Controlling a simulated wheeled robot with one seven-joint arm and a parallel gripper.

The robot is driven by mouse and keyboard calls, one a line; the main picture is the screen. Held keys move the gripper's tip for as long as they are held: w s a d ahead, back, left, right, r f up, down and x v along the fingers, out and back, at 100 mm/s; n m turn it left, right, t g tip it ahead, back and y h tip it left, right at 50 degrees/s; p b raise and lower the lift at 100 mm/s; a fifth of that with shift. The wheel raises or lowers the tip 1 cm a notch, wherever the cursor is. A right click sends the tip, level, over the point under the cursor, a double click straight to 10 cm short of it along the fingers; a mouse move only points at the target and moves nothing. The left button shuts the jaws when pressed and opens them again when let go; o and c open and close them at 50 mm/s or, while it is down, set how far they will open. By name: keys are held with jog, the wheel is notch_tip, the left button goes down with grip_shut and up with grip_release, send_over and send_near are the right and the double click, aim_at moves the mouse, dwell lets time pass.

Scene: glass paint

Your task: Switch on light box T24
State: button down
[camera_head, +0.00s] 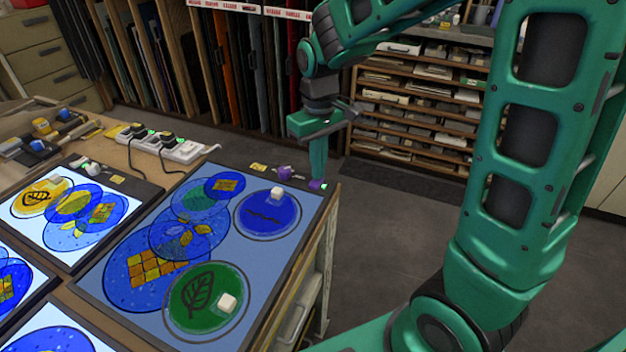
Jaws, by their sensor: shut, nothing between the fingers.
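A large light box (88,283) lies on the table, its panel a dull blue, dimmer than the white-lit panel to its left. Painted glass rounds lie on it, among them a dark blue one (267,228) and a green one (191,312). My gripper (318,181) is shut and points down at the box's far right corner. Its tips are at a small purple switch (315,185) with a green light beside it; I cannot tell whether they touch. No T24 label is readable.
A lit light box (130,193) lies to the left. A purple knob (284,172) and a yellow tag (258,167) sit on the far rim. A power strip (185,150) with plugs lies behind. Shelves (420,110) stand at the back. The floor (380,240) right of the table is clear.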

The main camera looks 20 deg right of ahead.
notch_tip(320, 180, up, 7)
dwell(0.9)
dwell(0.4)
jog(key=s+d+f+m, duration=0.1)
jog(key=s+d+m, duration=0.3)
jog(key=s+d, duration=0.4)
jog(key=s+d+f+m, duration=0.2)
jog(key=s+d+m, duration=0.3)
jog(key=s+d, duration=0.4)
jog(key=s, duration=0.7)
jog(key=shift+s+f, duration=0.15)
jog(key=shift+s, duration=0.1)
jog(key=shift+w+f, duration=0.25)
jog(key=shift+w, duration=0.4)
